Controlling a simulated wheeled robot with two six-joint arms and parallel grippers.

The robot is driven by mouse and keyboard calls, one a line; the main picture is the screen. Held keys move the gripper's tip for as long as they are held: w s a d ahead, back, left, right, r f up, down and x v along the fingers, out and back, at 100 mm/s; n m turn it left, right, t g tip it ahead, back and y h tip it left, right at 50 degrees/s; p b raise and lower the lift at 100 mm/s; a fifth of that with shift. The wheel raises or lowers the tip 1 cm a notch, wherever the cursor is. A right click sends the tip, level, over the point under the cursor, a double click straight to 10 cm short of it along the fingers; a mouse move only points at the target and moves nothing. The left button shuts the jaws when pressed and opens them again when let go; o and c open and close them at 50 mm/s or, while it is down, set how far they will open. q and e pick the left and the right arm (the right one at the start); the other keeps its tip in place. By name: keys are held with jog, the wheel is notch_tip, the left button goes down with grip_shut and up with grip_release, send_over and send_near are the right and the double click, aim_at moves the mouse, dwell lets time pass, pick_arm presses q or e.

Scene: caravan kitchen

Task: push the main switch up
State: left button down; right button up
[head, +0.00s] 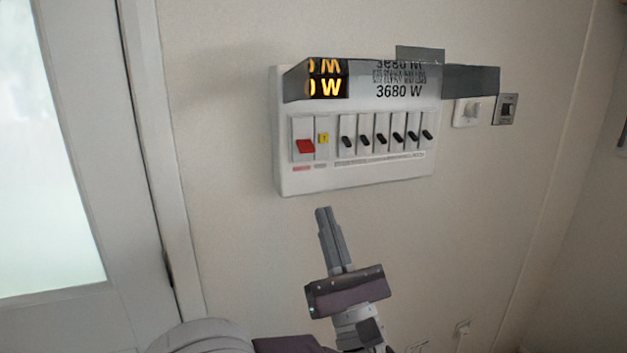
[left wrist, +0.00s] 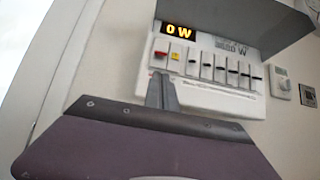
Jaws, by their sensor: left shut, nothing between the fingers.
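The main switch is the red lever (head: 305,146) at the left end of the row in the white breaker panel (head: 357,178) on the wall. It also shows in the left wrist view as a red lever (left wrist: 160,54). My left gripper (head: 324,211) is shut and empty, its fingers pointing up just below the panel's lower edge. In the left wrist view the fingertips (left wrist: 156,76) appear below the red lever, apart from it as far as I can tell. My right gripper is not in view.
A yellow button (head: 323,139) and several black breaker levers (head: 383,140) sit right of the red lever. A smoky raised cover (head: 455,79) juts out above. A lit display (head: 327,86) reads 0 W. A thermostat (head: 467,113) and wall switch (head: 506,109) are further right; a door (head: 60,160) stands left.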

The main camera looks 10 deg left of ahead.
aim_at(306, 146)
pick_arm(q)
jog(key=p+x, duration=0.2)
jog(key=x, duration=0.8)
jog(key=shift+p, duration=0.3)
